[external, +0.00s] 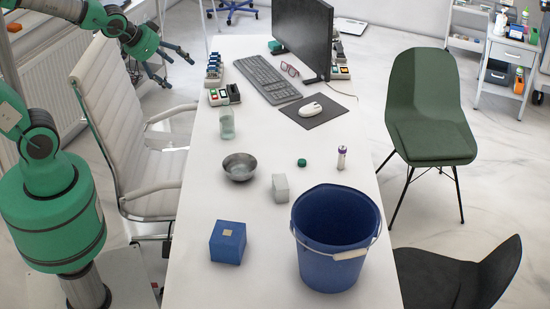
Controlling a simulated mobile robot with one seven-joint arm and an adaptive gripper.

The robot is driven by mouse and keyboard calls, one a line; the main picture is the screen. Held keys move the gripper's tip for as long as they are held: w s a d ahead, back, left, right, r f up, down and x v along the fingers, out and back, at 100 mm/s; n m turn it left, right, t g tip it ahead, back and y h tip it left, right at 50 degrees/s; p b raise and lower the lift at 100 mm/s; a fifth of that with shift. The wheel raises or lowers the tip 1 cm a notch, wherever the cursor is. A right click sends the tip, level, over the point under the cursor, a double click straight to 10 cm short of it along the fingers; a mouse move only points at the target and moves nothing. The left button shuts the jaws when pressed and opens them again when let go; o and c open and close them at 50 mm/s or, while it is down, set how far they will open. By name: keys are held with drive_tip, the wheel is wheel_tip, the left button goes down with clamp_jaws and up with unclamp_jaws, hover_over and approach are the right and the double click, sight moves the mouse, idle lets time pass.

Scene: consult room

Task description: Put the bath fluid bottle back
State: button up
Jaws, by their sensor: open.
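A clear, pale green glass-like bottle (227,125) stands upright on the white table, left of the middle. A small white bottle with a purple top (342,157) stands upright near the table's right edge. I cannot tell which of them is the bath fluid bottle; no label is readable. A green round cap (302,162) lies on the table between them. My gripper (177,70) is at the upper left, over the floor left of the table. It is open and empty, apart from both bottles.
A metal bowl (239,167), a grey-white block (280,188), a blue box (228,242) and a blue bucket (325,275) stand on the table (185,270). A monitor (303,35), keyboard (266,78) and mouse (311,109) occupy the far end. A white chair (120,110) stands left.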

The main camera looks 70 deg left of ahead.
drive_tip(key=s+d+r+g, duration=0.1)
drive_tip(key=s+d+r, duration=0.2)
drive_tip(key=s, duration=0.6)
drive_tip(key=s+d+r+g+h, duration=0.1)
drive_tip(key=s+d+r, duration=0.2)
drive_tip(key=s+d, duration=0.2)
drive_tip(key=s, duration=0.3)
drive_tip(key=shift+s+r+m+h, duration=0.3)
drive_tip(key=shift+s+r+m, duration=0.05)
drive_tip(key=shift+m, duration=0.05)
